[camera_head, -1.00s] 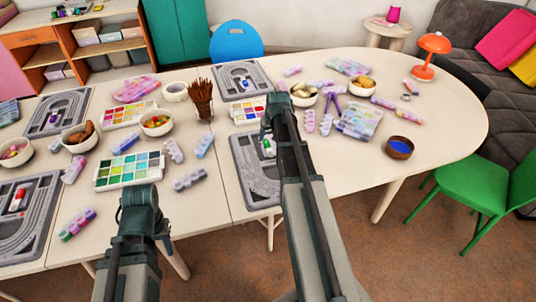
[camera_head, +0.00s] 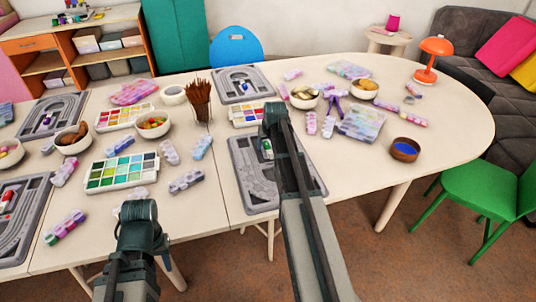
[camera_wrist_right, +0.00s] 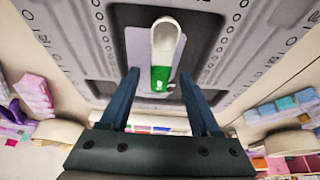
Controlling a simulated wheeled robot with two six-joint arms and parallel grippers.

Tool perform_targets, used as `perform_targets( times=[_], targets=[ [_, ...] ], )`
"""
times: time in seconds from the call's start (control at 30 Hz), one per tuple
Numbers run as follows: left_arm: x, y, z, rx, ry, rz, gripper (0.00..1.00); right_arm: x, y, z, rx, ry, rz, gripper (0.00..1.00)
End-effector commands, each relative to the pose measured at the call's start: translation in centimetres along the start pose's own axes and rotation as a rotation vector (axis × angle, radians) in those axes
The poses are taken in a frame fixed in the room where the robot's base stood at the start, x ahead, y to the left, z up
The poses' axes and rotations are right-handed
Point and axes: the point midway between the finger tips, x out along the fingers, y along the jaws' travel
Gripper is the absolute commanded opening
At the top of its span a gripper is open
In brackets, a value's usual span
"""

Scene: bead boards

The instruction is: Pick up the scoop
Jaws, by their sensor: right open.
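The scoop (camera_wrist_right: 163,55), with a white bowl and a green handle, lies on a pale patch of a grey bead board (camera_wrist_right: 232,58) in the right wrist view. In the head view the scoop (camera_head: 266,149) shows partly beside my right arm, on the grey board (camera_head: 247,187). My right gripper (camera_wrist_right: 160,78) is open, with its two fingers apart on either side of the handle end; contact cannot be told. In the head view the right gripper (camera_head: 274,112) is seen from behind. My left gripper (camera_head: 138,213) is near the front table edge, its fingers hidden.
A paint palette (camera_head: 122,171), a cup of brushes (camera_head: 198,100) and a bowl of beads (camera_head: 153,124) stand left of the board. Bead boxes (camera_head: 361,123) and a brown bowl with blue contents (camera_head: 405,149) lie to the right. The table's right front is clear.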

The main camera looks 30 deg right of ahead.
Motion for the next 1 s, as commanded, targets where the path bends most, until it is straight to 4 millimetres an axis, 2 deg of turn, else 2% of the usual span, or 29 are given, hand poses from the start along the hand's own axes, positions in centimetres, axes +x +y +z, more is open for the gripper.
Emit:
perform_targets(
  times=[0.13, 0.17, 0.5, 1.0],
  targets=[
    [-0.14, -0.01, 0.01, 0.0, 0.0, 0.0, 0.38, -0.14, -0.01, -0.02, 0.0, 0.0, 0.0, 0.63],
    [-0.14, -0.01, 0.01, 0.0, 0.0, 0.0, 0.38, -0.14, -0.01, -0.03, 0.0, 0.0, 0.0, 0.6],
    [-0.13, -0.01, 0.01, 0.0, 0.0, 0.0, 0.38, -0.14, 0.01, -0.02, 0.0, 0.0, 0.0, 0.0],
    [-0.77, -0.07, 0.05, 0.0, 0.0, 0.0, 0.38, -0.72, 0.02, -0.26, 0.0, 0.0, 0.0, 0.0]
  ],
)
